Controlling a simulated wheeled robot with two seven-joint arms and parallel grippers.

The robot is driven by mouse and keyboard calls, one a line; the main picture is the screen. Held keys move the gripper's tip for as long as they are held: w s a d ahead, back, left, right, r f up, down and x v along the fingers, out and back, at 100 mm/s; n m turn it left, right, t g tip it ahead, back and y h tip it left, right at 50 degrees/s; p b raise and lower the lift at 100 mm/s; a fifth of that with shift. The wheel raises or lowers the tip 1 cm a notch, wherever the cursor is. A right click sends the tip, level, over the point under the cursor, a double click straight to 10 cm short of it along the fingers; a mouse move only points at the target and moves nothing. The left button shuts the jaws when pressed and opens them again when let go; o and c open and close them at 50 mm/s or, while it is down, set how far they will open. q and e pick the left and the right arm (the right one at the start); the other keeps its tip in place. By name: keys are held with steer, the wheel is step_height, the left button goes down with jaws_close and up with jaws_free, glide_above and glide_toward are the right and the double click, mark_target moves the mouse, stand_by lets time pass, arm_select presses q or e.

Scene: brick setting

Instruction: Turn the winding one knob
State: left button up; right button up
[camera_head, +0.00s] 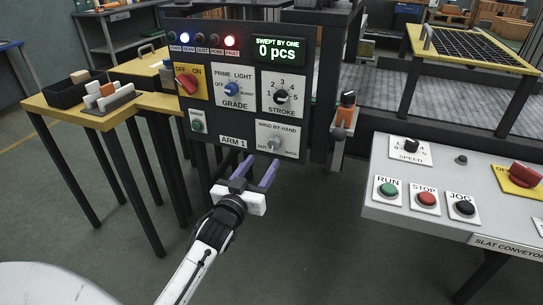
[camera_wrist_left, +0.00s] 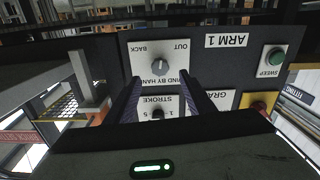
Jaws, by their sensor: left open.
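The WIND BY HAND knob (camera_head: 274,143) is a small grey knob on a white plate at the lower right of the dark ARM 1 panel (camera_head: 222,123). Its plate carries the marks OUT and BACK. In the left wrist view the knob (camera_wrist_left: 159,66) appears upside down, ahead of and between my fingers. My left gripper (camera_head: 262,159) has two purple fingers, spread open and empty, just below and in front of the knob plate. It also shows in the left wrist view (camera_wrist_left: 161,80). I cannot tell whether a fingertip touches the panel. My right gripper is not in view.
Above the knob are the STROKE knob (camera_head: 281,97) and blue GRADE knob (camera_head: 232,88). A red OFF/ON switch (camera_head: 187,84) and green SWEEP button (camera_head: 197,126) are left. An orange handle (camera_head: 344,117) stands right of the panel. A button console (camera_head: 404,215) fills the right.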

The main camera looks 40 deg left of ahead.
mark_target(272, 147)
arm_select(q)
steer(key=b+x, duration=0.1)
steer(key=x, duration=0.6)
steer(key=shift+w, duration=0.2)
steer(key=shift+w+a, duration=0.15)
steer(key=shift+w, duration=0.55)
steer(key=c, duration=1.1)
steer(key=shift+o, duration=0.2)
steer(key=m+p, duration=0.1)
steer(key=m, duration=0.2)
steer(key=shift+m, duration=0.4)
steer(key=m, duration=0.4)
steer(key=shift+s+a+m+p, duration=0.1)
steer(key=shift+a+m+p, duration=0.05)
steer(key=shift+m+p, duration=0.2)
steer(key=shift+m, duration=0.35)
